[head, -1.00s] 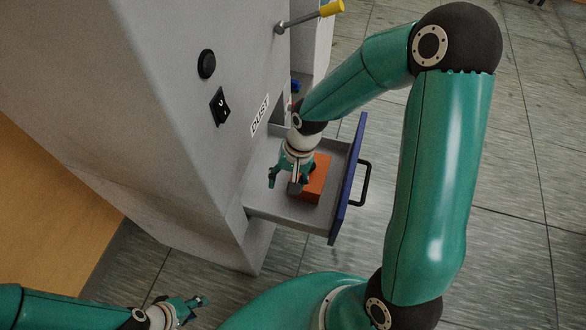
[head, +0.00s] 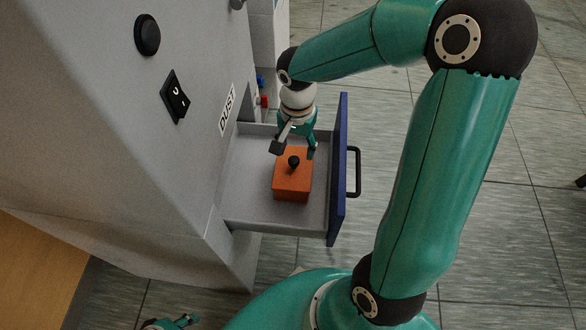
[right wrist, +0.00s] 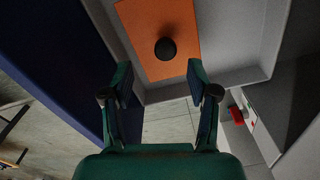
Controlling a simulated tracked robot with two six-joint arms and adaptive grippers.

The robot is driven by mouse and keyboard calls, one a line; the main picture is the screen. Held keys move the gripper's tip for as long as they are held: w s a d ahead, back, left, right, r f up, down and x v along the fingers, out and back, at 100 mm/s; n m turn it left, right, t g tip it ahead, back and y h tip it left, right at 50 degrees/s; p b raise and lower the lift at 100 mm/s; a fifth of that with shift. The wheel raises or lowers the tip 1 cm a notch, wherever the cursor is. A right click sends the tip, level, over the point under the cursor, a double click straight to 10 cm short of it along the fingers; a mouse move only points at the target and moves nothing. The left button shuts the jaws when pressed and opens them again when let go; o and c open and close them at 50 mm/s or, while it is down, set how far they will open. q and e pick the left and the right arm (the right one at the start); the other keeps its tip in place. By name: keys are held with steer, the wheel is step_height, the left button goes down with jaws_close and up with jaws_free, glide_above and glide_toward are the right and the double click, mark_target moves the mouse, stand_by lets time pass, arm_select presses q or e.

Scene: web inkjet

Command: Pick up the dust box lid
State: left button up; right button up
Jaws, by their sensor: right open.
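The orange dust box lid (head: 285,168) with a round black knob (head: 293,161) tops a box in the open grey drawer (head: 240,198). In the right wrist view the orange lid (right wrist: 135,15) and its knob (right wrist: 166,48) show beyond my fingertips. My right gripper (head: 294,150) is open and empty, at the far side of the box, with its fingers on either side of the knob's line but apart from it. It also shows in the right wrist view (right wrist: 161,80). My left gripper (head: 182,322) is partly cut off at the bottom edge; its jaws are unclear.
The drawer has a blue front (head: 340,175) with a black handle (head: 354,172) and comes out of a grey machine marked DUST (head: 228,110). A black switch (head: 175,96) and a black button (head: 147,35) are on the machine. Open tiled floor (head: 480,230) lies to the right.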

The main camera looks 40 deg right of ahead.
mark_target(294, 160)
steer(key=shift+w+a+f+b, duration=0.15)
steer(key=shift+f+b, duration=0.15)
steer(key=shift+f, duration=1.3)
steer(key=shift+w+a+f+b, duration=0.15)
steer(key=shift+f+b, duration=0.15)
steer(key=shift+f, duration=1.3)
steer(key=shift+d, duration=0.1)
jaws_close()
